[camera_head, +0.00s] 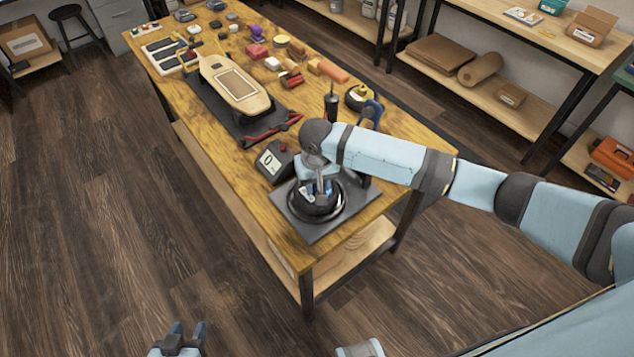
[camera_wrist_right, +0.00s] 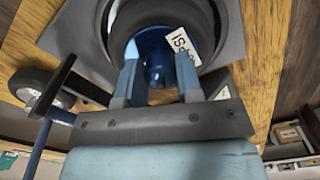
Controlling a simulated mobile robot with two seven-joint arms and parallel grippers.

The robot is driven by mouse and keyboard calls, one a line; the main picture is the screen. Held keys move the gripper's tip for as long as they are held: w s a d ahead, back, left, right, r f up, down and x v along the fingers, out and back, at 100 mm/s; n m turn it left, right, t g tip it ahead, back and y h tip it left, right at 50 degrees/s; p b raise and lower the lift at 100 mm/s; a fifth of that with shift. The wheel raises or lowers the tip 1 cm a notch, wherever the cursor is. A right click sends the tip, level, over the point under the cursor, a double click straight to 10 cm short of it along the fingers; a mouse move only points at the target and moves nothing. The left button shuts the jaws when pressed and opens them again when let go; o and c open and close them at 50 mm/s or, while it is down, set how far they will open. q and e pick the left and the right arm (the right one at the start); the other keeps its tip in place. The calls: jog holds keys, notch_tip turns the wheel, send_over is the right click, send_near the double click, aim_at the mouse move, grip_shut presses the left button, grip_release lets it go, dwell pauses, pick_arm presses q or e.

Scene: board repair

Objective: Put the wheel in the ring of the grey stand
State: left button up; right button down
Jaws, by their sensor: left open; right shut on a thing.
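The grey stand (camera_head: 320,236) is a flat plate with a dark ring (camera_head: 342,208) at the bench's near corner. The dark ring also shows in the right wrist view (camera_wrist_right: 205,25). My right gripper (camera_head: 318,188) points down over the ring from above. Its fingers (camera_wrist_right: 158,88) are shut on a shiny blue round thing, seemingly the wheel (camera_wrist_right: 158,68), which appears within the ring's outline. A white label with dark letters shows beside it. How deep it sits is hidden. My left gripper (camera_head: 181,340) is open and empty over the floor, away from the bench.
A black box with a white dial (camera_head: 273,160) stands close to the stand. A skateboard deck (camera_head: 236,85) lies on a dark mat behind it, with a red tool (camera_head: 272,130). A blue-handled tool (camera_head: 371,112) and a screwdriver (camera_head: 331,103) are nearby. Several small items crowd the far bench.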

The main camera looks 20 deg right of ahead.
jog(key=c, duration=0.8)
grip_release()
jog(key=shift+f, duration=0.1)
